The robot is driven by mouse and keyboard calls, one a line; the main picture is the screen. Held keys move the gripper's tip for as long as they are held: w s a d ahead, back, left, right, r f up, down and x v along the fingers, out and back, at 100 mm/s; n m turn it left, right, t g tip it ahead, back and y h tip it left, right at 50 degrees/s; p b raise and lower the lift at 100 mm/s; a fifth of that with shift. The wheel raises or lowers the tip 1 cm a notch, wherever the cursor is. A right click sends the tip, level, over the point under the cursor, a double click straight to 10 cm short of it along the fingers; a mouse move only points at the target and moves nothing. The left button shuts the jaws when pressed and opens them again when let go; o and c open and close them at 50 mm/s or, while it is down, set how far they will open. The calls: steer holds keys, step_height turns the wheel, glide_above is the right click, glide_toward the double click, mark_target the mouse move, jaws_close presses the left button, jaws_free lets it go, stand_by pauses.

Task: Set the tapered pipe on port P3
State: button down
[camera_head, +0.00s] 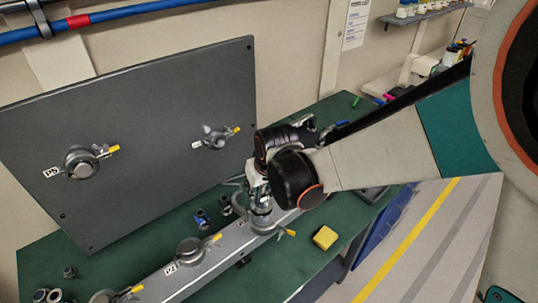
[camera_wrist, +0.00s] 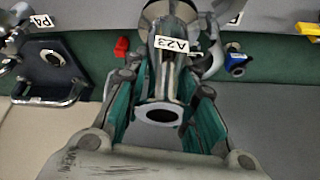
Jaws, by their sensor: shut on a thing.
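The tapered pipe (camera_wrist: 158,92) is a grey metal piece with a white A23 label, between the fingers in the wrist view. Its narrow open end faces the wrist camera. My gripper (camera_wrist: 168,75) is shut on it; the gripper also shows in the head view (camera_head: 258,183), pointing down over the rail. A port with a yellow-handled clamp (camera_head: 265,222) lies directly below it on the rail; its label is mostly hidden. In the wrist view a partly covered P label (camera_wrist: 237,18) is beside the pipe's far end. Whether pipe and port touch, I cannot tell.
Port P2 (camera_head: 190,250) is nearer on the grey rail (camera_head: 215,257). The upright panel (camera_head: 150,115) carries port P5 (camera_head: 83,162) and another port (camera_head: 215,138). Small blue and dark fittings (camera_head: 203,219) stand beside the rail. A yellow block (camera_head: 325,237) lies on the green bench.

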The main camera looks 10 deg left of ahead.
stand_by(0.4)
steer(key=c, duration=1.2)
jaws_free()
steer(key=shift+c, duration=0.2)
steer(key=shift+s+v, duration=0.2)
steer(key=shift+v, duration=3.85)
steer(key=shift+f, duration=0.1)
steer(key=shift+w+f, duration=0.1)
